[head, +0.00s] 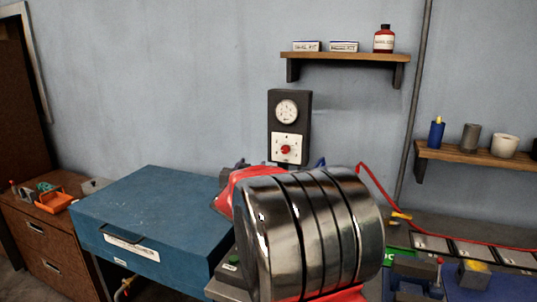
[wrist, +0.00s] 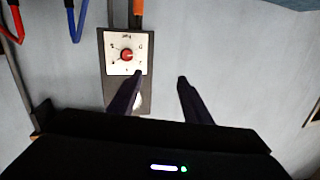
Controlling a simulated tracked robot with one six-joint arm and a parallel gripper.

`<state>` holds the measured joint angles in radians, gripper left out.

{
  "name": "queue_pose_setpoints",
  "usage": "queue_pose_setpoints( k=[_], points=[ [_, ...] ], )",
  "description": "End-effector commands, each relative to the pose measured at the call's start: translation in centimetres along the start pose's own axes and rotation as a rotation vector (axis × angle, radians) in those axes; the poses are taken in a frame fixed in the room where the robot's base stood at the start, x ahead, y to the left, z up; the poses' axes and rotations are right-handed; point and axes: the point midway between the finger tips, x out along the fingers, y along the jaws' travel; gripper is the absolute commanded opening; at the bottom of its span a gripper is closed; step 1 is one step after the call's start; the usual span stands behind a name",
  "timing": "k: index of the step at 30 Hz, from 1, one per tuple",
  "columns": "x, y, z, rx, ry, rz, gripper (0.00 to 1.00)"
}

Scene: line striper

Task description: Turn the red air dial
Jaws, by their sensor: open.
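The red air dial (head: 286,149) is a small red knob on a white marked plate, low on a dark wall panel (head: 272,124). A round white gauge (head: 287,112) sits above it. In the wrist view the panel appears upside down, with the red dial (wrist: 126,55) in plain sight. My gripper (wrist: 159,82) is open, with nothing between its two dark fingers. Its left fingertip overlaps the lower right edge of the dial plate in the picture, and the dial lies up and left of it. The left finger partly hides the gauge. I cannot make out my gripper in the head view.
A large shiny ribbed cylinder (head: 310,232) fills the foreground below the panel. A blue chest (head: 150,215) stands left. Shelves hold boxes, a red bottle (head: 384,40) and cups. Wall right of the panel is clear.

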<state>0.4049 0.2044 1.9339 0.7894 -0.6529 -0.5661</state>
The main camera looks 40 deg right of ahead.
Motion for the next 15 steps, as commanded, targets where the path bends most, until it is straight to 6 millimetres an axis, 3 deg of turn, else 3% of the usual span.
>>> queue_pose_setpoints(
  k=[3, 6, 15],
  points=[
    [2.4, 3.5, 0.6, -0.010, 0.044, 0.118, 0.45],
    [3.2, 5.3, 0.8, -0.016, 0.068, 0.179, 0.45],
    [3.5, 6.1, 0.8, -0.020, 0.080, 0.206, 0.45]
  ],
)
